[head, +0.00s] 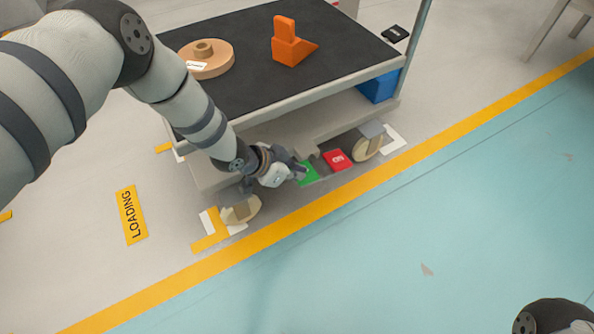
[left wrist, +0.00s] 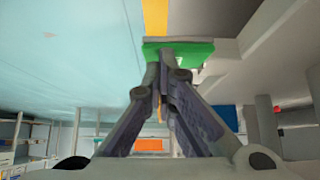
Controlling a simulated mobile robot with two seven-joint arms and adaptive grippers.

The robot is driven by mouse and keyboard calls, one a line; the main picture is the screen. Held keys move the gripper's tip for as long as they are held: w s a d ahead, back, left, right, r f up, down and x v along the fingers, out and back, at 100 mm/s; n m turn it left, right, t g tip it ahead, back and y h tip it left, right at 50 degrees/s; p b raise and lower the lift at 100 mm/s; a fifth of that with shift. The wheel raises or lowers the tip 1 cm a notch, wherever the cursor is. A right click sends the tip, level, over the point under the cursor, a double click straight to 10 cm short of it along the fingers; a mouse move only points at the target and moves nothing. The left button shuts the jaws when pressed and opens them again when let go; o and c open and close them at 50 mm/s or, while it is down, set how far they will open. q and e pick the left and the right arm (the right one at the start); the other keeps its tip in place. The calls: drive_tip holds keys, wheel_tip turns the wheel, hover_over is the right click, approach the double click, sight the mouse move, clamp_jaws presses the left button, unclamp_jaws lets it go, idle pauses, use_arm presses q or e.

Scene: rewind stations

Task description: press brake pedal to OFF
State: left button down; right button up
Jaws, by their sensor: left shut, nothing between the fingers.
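A green pedal (head: 308,174) and a red pedal (head: 337,160) sit side by side low at the cart's near edge. The red one has a white mark too small to read. My left gripper (head: 300,170) is shut and empty, with its fingertips at the green pedal. In the left wrist view the fingertips (left wrist: 166,52) overlap the green pedal (left wrist: 190,52) and cover part of its face. Whether they touch it I cannot tell. My right gripper is out of view; only part of my right arm shows at the lower right.
The cart (head: 330,105) has a dark top bearing an orange block (head: 291,42) and a tan spool (head: 206,59). A blue bin (head: 378,88) sits on its lower shelf. Casters (head: 368,147) stand at the near corners. The teal floor (head: 430,230) beyond the yellow line is clear.

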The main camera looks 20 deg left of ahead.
use_arm(q)
drive_tip(key=shift+s+a+f+t+h+b, duration=0.25)
drive_tip(key=shift+s+f+b, duration=0.1)
drive_tip(key=shift+f, duration=0.3)
drive_tip(key=shift+s+a+f+t+h+b, duration=0.1)
drive_tip(key=shift+s+f+t+h+b, duration=0.15)
drive_tip(key=shift+f, duration=0.35)
drive_tip(key=shift+a+f+b, duration=0.15)
drive_tip(key=shift+f+b, duration=0.15)
drive_tip(key=shift+f, duration=0.25)
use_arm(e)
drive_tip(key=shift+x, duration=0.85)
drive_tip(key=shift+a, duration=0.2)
use_arm(q)
drive_tip(key=shift+s, duration=0.1)
